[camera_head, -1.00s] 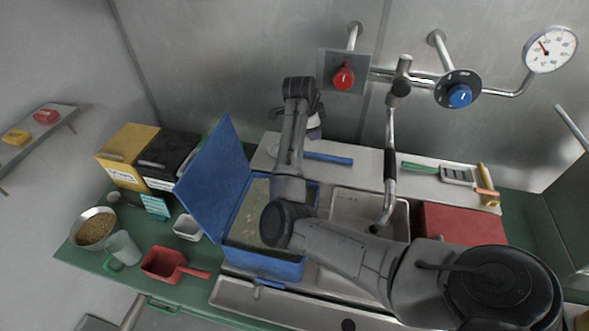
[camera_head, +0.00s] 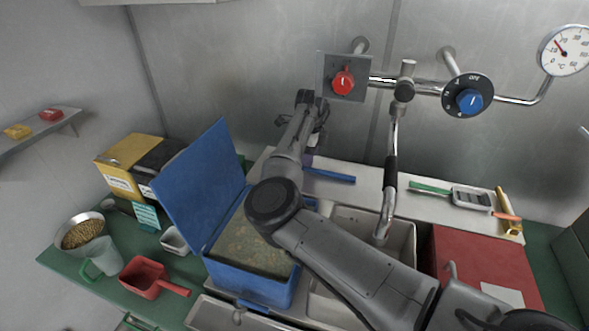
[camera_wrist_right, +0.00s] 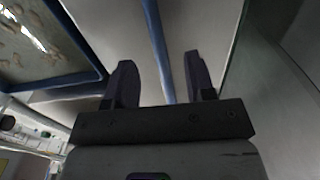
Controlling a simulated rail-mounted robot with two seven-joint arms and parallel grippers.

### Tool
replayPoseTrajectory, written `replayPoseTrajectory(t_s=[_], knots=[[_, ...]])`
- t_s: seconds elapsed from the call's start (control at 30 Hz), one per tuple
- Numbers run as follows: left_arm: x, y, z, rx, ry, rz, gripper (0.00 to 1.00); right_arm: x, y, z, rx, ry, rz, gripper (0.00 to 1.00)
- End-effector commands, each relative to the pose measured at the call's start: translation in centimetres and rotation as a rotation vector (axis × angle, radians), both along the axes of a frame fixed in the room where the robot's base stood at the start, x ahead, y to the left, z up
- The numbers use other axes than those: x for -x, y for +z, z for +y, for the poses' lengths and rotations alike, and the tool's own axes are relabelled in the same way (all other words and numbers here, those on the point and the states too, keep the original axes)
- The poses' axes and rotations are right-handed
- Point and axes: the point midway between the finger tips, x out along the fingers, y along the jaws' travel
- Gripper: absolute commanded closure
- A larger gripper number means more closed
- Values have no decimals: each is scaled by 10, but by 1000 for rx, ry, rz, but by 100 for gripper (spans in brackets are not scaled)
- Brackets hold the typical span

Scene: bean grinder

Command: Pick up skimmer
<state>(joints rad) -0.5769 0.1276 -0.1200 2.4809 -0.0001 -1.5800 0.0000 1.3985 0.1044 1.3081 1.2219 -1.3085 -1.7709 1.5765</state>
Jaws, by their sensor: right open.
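The skimmer's blue handle (camera_head: 330,175) lies on the pale ledge behind the blue box; its head is hidden behind my right arm in the head view. In the right wrist view the long blue handle (camera_wrist_right: 158,45) runs between the two dark fingers. My right gripper (camera_head: 312,140) is above the ledge by the handle, partly hidden by its own arm. In the right wrist view the gripper (camera_wrist_right: 160,80) is open, with one finger on each side of the handle and gaps between. My left gripper is out of view.
The open blue box (camera_head: 245,280) stands in front of the ledge, its lid raised. A tap (camera_head: 391,170) rises over the sink to the right. A green-handled tool (camera_head: 430,187) lies farther right on the ledge. The steel wall (camera_head: 250,70) is close behind.

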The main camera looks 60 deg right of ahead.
Motion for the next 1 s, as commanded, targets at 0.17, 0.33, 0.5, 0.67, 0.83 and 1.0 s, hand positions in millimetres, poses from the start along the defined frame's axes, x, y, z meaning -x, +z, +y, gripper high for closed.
replayPoseTrajectory(t_s=[0.17,0.33,0.5,0.67,0.83,1.0], knots=[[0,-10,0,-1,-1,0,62,1,-26,2,-2,1,2,50],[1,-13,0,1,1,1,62,1,-43,2,0,0,1,50],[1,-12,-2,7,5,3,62,1,-44,2,0,0,0,50],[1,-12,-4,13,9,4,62,1,-43,2,0,0,0,60],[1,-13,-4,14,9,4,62,1,-43,2,0,0,0,76],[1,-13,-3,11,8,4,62,1,-43,2,0,0,0,92]])
